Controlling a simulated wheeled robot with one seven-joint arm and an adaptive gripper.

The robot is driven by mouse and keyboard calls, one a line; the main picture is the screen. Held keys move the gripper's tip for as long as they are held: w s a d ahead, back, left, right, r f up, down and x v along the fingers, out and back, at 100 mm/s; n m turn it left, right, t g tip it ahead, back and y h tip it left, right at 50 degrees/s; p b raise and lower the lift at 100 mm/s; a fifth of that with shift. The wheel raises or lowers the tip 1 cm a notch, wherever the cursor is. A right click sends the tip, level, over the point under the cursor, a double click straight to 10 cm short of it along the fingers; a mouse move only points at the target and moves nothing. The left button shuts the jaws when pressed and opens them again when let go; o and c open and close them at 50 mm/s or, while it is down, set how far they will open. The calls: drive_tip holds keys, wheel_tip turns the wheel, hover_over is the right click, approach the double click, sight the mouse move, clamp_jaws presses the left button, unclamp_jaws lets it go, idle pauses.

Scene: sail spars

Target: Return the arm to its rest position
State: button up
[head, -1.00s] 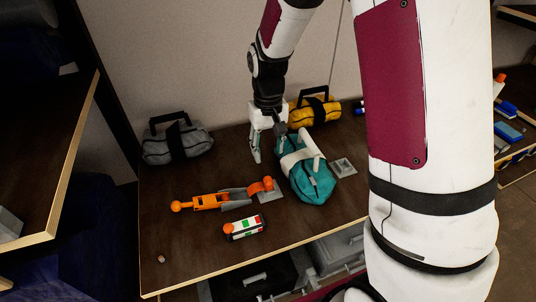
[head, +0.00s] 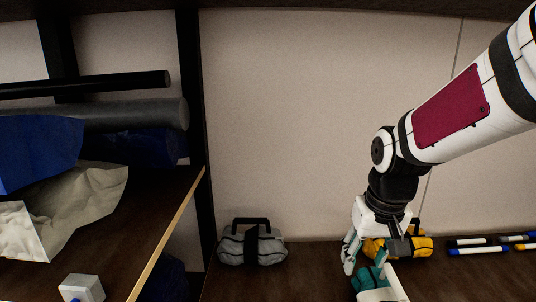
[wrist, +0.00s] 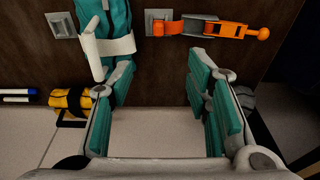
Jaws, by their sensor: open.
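My gripper (head: 367,262) is open, its two fingers spread apart with nothing between them. It hangs over the shelf in front of the yellow bag, above and beside the teal bag (head: 370,280), which has a white strap and shows only its top at the lower edge of the head view. In the wrist view the gripper's teal-padded fingers (wrist: 160,110) are wide apart. The teal bag (wrist: 117,25) and its white handle (wrist: 91,45) lie behind the left finger there; I cannot tell whether they touch.
A grey bag (head: 251,246) and a yellow bag (head: 420,245) stand along the back wall. Markers (head: 478,250) lie to the right. An orange ratchet-like tool (wrist: 222,29) lies beside the teal bag. A side shelf (head: 165,240) with rolls and cloth is at left.

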drive_tip(key=s+r+t, duration=0.1)
drive_tip(key=s+r, duration=0.4)
drive_tip(key=s, duration=0.3)
drive_tip(key=s+r+t, duration=0.2)
drive_tip(key=s+r, duration=0.2)
drive_tip(key=s, duration=0.4)
drive_tip(key=shift+r+t, duration=0.3)
drive_tip(key=shift+r, duration=0.05)
